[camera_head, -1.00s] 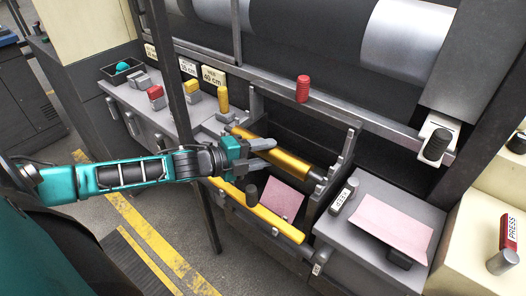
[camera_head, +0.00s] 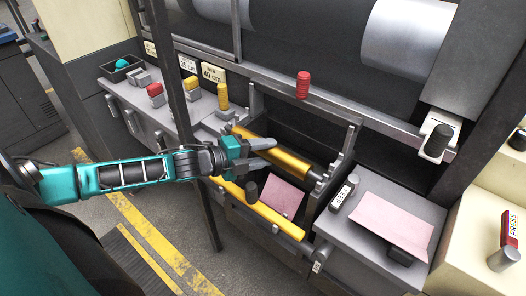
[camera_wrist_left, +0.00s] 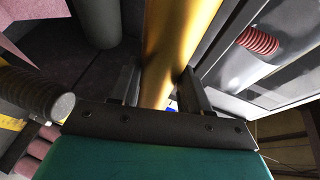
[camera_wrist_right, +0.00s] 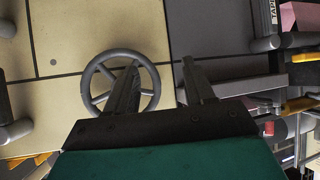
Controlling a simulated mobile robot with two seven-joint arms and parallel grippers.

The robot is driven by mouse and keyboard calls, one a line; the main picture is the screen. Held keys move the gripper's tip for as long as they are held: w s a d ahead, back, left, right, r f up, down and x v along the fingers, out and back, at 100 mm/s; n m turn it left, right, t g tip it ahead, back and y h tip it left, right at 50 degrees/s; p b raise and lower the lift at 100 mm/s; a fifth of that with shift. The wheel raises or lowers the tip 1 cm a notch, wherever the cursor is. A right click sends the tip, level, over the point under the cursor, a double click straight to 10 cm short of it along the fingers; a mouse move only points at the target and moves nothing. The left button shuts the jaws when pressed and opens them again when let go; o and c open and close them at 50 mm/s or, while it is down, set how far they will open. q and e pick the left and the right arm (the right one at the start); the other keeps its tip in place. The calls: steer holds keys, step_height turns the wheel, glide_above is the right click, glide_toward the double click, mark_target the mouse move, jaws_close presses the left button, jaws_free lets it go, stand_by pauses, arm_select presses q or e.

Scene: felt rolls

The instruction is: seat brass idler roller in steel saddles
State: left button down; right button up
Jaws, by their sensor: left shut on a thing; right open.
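The brass idler roller (camera_head: 285,158) lies aslant in the machine bay in the head view, its dark right end close to the stepped steel saddle bracket (camera_head: 340,160). Another steel bracket (camera_head: 256,103) stands at the bay's back left. My left gripper (camera_head: 264,150) is shut on the roller near its left part. In the left wrist view the roller (camera_wrist_left: 178,40) passes between the fingers. I cannot tell whether its ends touch the saddles. My right gripper (camera_wrist_right: 158,85) is open and empty in the right wrist view, in front of a cream panel with a handwheel (camera_wrist_right: 120,82).
A yellow bar (camera_head: 262,212) runs along the bay's front, with a dark knob (camera_head: 251,190) and pink sheet (camera_head: 283,197) behind it. A red ribbed knob (camera_head: 303,85) stands on the rail above. A grey side table (camera_head: 340,232) carries another pink sheet.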

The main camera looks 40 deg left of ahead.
arm_select(q)
steer(key=shift+w+f, duration=0.1)
stand_by(0.8)
steer(key=c, duration=0.7)
jaws_free()
steer(key=shift+o, duration=1.2)
steer(key=shift+f, duration=0.3)
steer(key=shift+s, duration=0.2)
steer(key=p+v, duration=0.2)
steer(key=v, duration=1.1)
steer(key=shift+w, duration=0.1)
